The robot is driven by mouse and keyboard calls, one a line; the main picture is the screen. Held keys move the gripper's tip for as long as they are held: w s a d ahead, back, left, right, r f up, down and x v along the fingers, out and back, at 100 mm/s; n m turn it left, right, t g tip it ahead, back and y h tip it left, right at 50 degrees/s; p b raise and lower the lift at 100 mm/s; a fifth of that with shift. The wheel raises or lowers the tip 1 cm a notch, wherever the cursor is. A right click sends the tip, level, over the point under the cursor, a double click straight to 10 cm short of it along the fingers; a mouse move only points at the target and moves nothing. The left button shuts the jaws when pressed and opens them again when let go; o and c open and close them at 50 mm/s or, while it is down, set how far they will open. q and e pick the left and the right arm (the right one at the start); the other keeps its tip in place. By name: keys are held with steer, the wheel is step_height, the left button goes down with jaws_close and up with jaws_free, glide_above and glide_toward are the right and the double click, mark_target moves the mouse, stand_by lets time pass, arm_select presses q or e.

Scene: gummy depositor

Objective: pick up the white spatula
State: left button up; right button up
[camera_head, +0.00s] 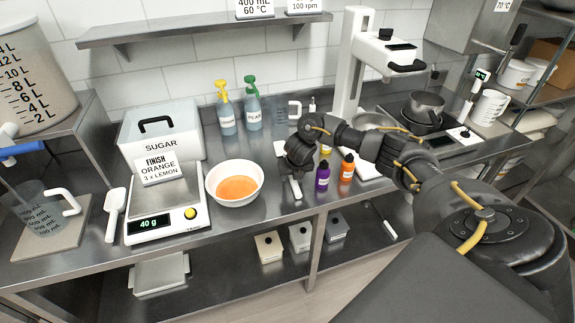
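A long white utensil that looks like the white spatula (295,188) lies on the steel counter, right of the white bowl. Its middle is hidden under my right gripper. A white flat end (279,148) shows just beyond the gripper, and the narrow near end points toward the counter's front edge. My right gripper (294,170) reaches in from the right and is over the utensil, pointing down. Its fingers are dark and small here, so I cannot tell whether they are open or touch it. My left gripper is not in view.
A purple bottle (322,177) and an orange bottle (346,168) stand close right of the gripper. A bowl of orange liquid (254,170), a scale (143,228) and a white scoop (115,214) are left. A mixer (349,75) stands behind. Bare counter lies in front of the bowl.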

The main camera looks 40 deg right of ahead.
steer(key=shift+w+d+f, duration=0.1)
steer(key=shift+w+f, duration=0.05)
steer(key=shift+f, duration=0.4)
steer(key=shift+f, duration=0.15)
jaws_close()
